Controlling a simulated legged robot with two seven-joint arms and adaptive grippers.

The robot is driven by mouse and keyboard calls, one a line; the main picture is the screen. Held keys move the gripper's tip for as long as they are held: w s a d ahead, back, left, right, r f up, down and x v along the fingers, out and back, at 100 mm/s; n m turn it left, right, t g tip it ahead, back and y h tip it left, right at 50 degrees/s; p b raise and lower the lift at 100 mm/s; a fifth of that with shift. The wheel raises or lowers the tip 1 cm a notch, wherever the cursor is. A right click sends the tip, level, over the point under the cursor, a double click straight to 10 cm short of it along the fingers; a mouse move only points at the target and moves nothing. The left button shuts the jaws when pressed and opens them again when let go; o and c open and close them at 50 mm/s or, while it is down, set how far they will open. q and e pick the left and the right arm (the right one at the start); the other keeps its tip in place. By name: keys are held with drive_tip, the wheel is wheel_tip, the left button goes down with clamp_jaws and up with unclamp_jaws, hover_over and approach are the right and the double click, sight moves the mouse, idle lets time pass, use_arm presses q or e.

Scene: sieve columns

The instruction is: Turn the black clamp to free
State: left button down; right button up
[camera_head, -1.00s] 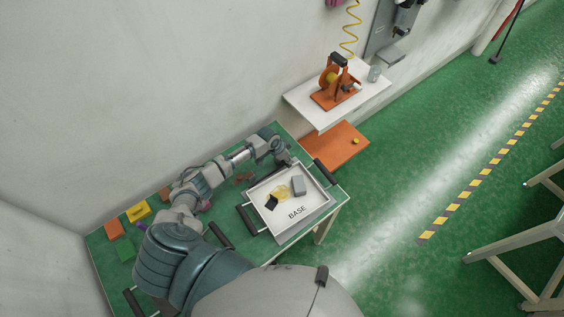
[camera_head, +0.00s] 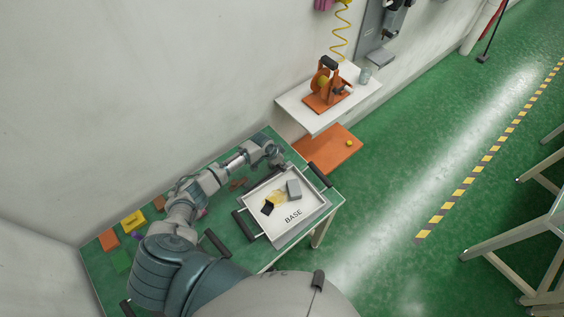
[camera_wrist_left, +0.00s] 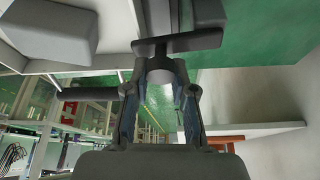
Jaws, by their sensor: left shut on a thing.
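My left gripper (camera_head: 277,158) is at the far edge of the white tray (camera_head: 257,195), at the back of the green table. In the left wrist view my left gripper (camera_wrist_left: 163,78) is shut on the stem of a dark T-shaped piece, which looks like the black clamp (camera_wrist_left: 178,44). The clamp's crossbar lies across the view, just beyond the fingertips. How far the clamp is turned is hard to judge. In the head view the clamp is too small and too covered by the gripper to tell apart. My right gripper is not in view.
The tray, marked BASE, holds a grey block (camera_head: 293,189), a yellow piece (camera_head: 274,199) and a black piece (camera_head: 267,208). Black bar handles (camera_head: 319,174) flank it. Coloured blocks (camera_head: 133,221) lie at the table's left. A wall shelf (camera_head: 318,127) carries an orange device (camera_head: 326,88).

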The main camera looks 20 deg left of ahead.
use_arm(q)
drive_tip(key=shift+s+a+f, duration=0.2)
drive_tip(key=shift+f, duration=0.1)
drive_tip(key=c, duration=1.1)
unclamp_jaws()
drive_tip(key=shift+o, duration=0.7)
drive_tip(key=shift+w+a, duration=0.1)
drive_tip(key=shift+w, duration=0.2)
drive_tip(key=shift+r, duration=0.1)
drive_tip(key=v, duration=1.1)
drive_tip(key=shift+a+r, duration=0.2)
drive_tip(key=shift+r, duration=0.05)
drive_tip(key=shift+s+d, duration=0.1)
